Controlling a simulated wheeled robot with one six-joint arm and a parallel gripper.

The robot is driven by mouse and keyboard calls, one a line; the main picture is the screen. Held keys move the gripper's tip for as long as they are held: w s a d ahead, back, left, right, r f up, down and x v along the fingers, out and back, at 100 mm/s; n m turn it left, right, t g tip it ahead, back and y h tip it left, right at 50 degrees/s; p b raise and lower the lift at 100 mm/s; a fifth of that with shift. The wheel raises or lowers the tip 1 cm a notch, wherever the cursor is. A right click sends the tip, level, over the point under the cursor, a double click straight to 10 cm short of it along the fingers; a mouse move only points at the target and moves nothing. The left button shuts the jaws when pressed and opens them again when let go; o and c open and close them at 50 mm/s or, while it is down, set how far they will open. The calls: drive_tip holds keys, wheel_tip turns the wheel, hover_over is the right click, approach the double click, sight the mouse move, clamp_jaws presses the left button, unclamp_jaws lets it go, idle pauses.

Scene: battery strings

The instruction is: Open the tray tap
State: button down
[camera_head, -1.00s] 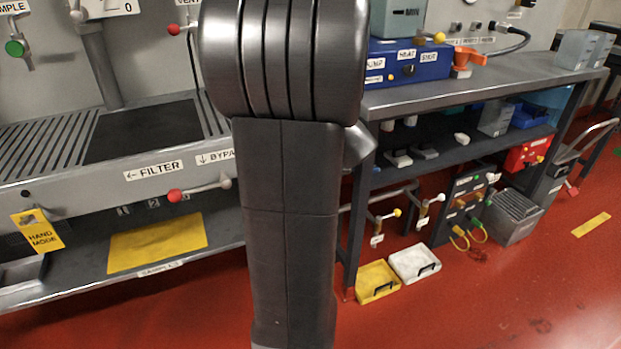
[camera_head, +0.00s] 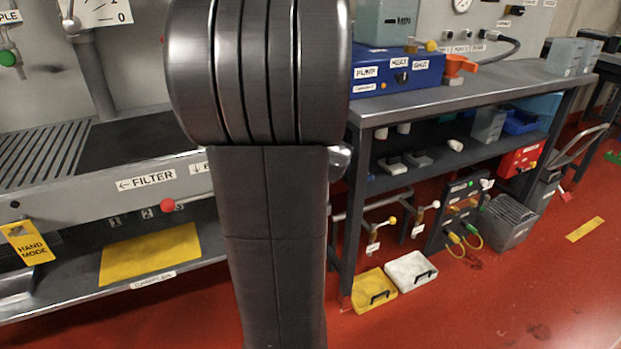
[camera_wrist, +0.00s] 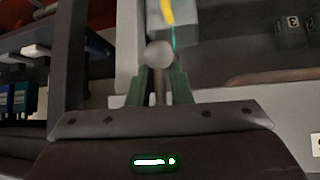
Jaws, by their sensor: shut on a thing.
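In the wrist view, my gripper (camera_wrist: 160,85) has its two green fingers closed around a thin stem. A pale grey round knob (camera_wrist: 158,53) stands just beyond the fingertips, on what looks like a tap handle. I cannot tell for sure that it is the tray tap. In the head view my gripper and this handle are hidden behind my arm. A tap with a yellow knob (camera_head: 392,220) and one with a white knob (camera_head: 436,204) stick out under the bench. A red knob (camera_head: 167,205) shows at the left cabinet, its lever hidden by my arm.
The yellow tray (camera_head: 372,289) and white tray (camera_head: 411,269) lie on the red floor. The bench (camera_head: 450,97) carries a blue pump box (camera_head: 398,75). A yellow mat (camera_head: 150,252) lies on the low left shelf. The floor at the right is mostly clear.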

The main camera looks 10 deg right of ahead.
drive_tip(key=shift+s+f, duration=0.2)
drive_tip(key=shift+f, duration=0.15)
drive_tip(key=c, duration=1.5)
unclamp_jaws()
drive_tip(key=shift+r, duration=0.1)
drive_tip(key=shift+r, duration=0.1)
drive_tip(key=shift+s+d+r, duration=0.1)
drive_tip(key=shift+s+r, duration=0.15)
drive_tip(key=shift+r, duration=0.15)
drive_tip(key=a+p+v, duration=0.1)
drive_tip(key=p+v, duration=0.2)
drive_tip(key=v, duration=0.9)
drive_tip(key=shift+s+d+r+p, duration=0.2)
drive_tip(key=shift+s+d+p, duration=0.2)
drive_tip(key=shift+d, duration=0.1)
drive_tip(key=shift+w, duration=0.1)
drive_tip(key=b+x, duration=0.3)
drive_tip(key=x, duration=1)
drive_tip(key=shift+w+f+b, duration=0.2)
drive_tip(key=shift+w+b, duration=0.15)
drive_tip(key=shift+b, duration=0.05)
